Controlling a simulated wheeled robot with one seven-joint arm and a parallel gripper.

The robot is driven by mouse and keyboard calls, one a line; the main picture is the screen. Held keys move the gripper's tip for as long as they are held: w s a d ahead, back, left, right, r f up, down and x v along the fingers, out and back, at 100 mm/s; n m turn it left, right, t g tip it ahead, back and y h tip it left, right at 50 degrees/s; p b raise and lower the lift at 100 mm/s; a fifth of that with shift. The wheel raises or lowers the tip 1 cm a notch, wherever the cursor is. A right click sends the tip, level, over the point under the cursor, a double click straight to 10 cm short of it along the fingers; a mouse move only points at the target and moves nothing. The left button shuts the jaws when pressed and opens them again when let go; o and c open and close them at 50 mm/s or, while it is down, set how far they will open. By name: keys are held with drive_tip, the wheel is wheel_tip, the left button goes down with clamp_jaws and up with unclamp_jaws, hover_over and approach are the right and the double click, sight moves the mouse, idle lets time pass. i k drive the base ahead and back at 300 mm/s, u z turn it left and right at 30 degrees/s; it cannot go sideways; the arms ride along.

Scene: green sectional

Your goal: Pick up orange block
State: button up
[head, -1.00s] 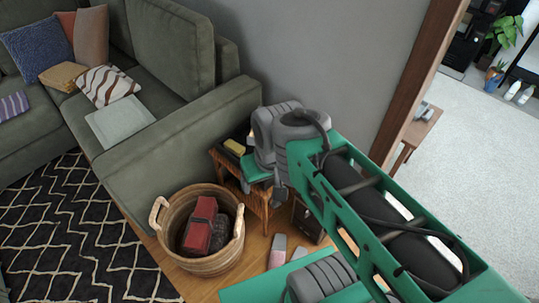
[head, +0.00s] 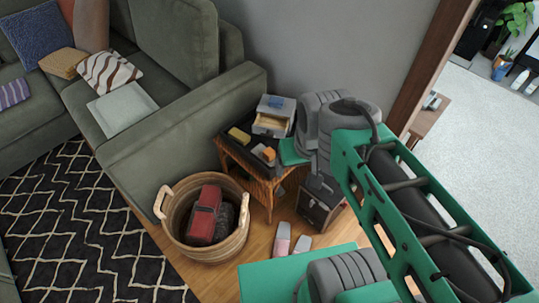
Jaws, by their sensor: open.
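A small orange block (head: 269,153) lies on the wooden side table (head: 262,186), near its right front edge. My gripper (head: 303,172) is just to the right of the block in the picture, apart from it, with its green palm beside the table. My wrist and arm hide part of the gripper. It is open, and I see nothing held in it.
On the table are a grey box with an open drawer (head: 272,117), a yellow block (head: 239,136) and a small grey item (head: 258,149). A wicker basket (head: 178,243) stands in front. A dark cabinet (head: 322,204) stands right of the table. A sofa (head: 185,130) is left.

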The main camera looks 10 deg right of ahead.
sight(268, 154)
drive_tip(key=u, duration=0.5)
drive_tip(key=k, duration=0.65)
drive_tip(key=u, duration=0.75)
drive_tip(key=i, duration=1)
drive_tip(key=z, duration=0.3)
